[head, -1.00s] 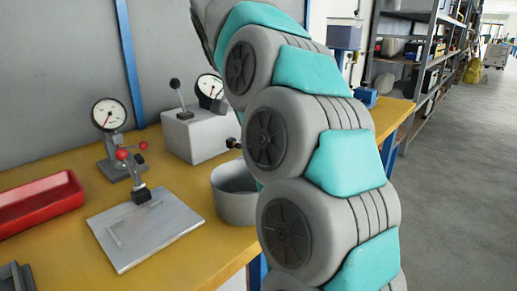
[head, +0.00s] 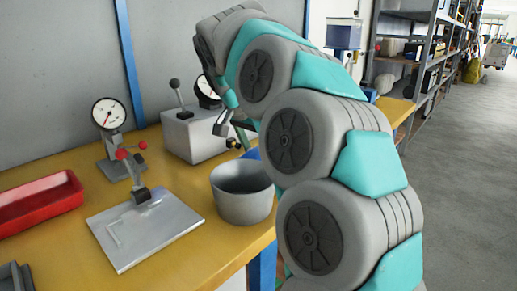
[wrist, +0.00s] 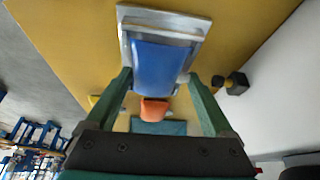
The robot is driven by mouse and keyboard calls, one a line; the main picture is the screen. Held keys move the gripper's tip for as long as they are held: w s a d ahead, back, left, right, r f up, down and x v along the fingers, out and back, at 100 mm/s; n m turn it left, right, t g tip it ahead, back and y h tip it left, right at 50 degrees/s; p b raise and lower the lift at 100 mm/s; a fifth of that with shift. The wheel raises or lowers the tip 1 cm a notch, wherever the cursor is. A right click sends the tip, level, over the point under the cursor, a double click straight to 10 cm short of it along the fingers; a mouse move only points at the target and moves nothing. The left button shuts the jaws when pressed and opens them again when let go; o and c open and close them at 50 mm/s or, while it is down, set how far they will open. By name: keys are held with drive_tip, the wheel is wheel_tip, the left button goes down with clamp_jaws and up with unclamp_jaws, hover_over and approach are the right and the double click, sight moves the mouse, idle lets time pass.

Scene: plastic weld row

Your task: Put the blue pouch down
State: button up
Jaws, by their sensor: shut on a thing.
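The blue pouch (wrist: 160,66) is between the two green fingers of my gripper (wrist: 158,80) in the wrist view. My gripper is shut on it. Behind the pouch in that view is a pale grey tray-like fixture (wrist: 128,13) on the yellow bench; I cannot tell whether the pouch touches it. In the head view my gripper (head: 240,136) shows partly, beyond the grey pot. A patch of blue shows below it, mostly hidden by the pot and my arm.
The grey pot (head: 242,200) stands near the bench's front edge. A grey box with a lever (head: 195,138), a dial gauge (head: 109,114), a metal plate with a clamp (head: 145,230) and a red tray (head: 38,203) are also on the bench. An orange object (wrist: 153,110) shows below the pouch.

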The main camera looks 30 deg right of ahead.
sight(249, 152)
drive_tip(key=o, duration=1.2)
drive_tip(key=shift+r+p, duration=0.35)
drive_tip(key=b+v, duration=0.1)
drive_tip(key=v, duration=0.7)
drive_tip(key=p+v, duration=0.2)
drive_tip(key=v, duration=0.1)
drive_tip(key=shift+s+a+r, duration=0.15)
drive_tip(key=shift+a+r, duration=0.05)
drive_tip(key=shift+r, duration=0.1)
